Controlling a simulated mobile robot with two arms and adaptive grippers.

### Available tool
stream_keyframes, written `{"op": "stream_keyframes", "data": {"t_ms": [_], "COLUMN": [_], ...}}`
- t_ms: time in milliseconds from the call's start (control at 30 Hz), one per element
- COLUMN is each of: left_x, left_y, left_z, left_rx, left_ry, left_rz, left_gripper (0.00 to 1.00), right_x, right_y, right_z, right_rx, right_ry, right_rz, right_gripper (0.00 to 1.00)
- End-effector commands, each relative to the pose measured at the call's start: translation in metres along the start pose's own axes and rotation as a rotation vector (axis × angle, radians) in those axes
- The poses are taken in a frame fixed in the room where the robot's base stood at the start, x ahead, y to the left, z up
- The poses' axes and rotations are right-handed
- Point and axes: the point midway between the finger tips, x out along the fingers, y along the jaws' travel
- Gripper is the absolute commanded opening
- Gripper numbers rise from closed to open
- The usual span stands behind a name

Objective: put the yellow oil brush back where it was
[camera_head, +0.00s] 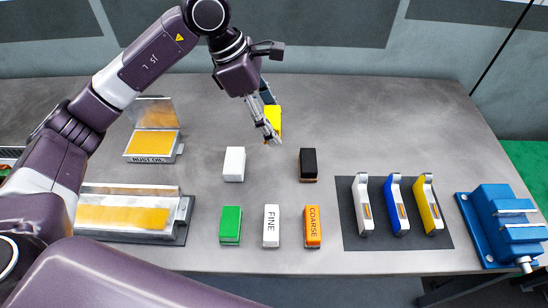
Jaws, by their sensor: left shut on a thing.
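The yellow oil brush (274,118) is a yellow block in the upper middle of the head view, behind the white and black blocks. My left gripper (269,133) reaches down to it from above and is shut on it. The gripper's fingers cover part of the brush, and I cannot tell whether its underside touches the table. My right gripper is not in view.
On the grey table (400,120) stand a white block (234,164), a black block (308,163), a green block (231,226), a FINE block (271,227) and a COARSE block (313,227). Trays (152,146) lie left; a tool mat (380,236) and blue vise (498,224) lie right.

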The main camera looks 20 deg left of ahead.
Motion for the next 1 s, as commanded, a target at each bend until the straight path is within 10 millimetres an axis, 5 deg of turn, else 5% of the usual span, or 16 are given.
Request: {"op": "stream_keyframes", "data": {"t_ms": [300, 1000], "left_x": [0.071, 0.129], "left_y": [-0.001, 0.001], "left_z": [-0.030, -0.054], "left_rx": [-0.001, 0.002], "left_ry": [0.000, -0.003], "left_rz": [-0.004, 0.002], "left_gripper": [0.35, 0.35], "right_x": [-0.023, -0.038], "right_y": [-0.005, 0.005], "right_z": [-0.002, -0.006], "right_rx": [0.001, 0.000], "right_ry": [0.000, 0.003], "right_rz": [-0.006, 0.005], "right_gripper": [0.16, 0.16]}}
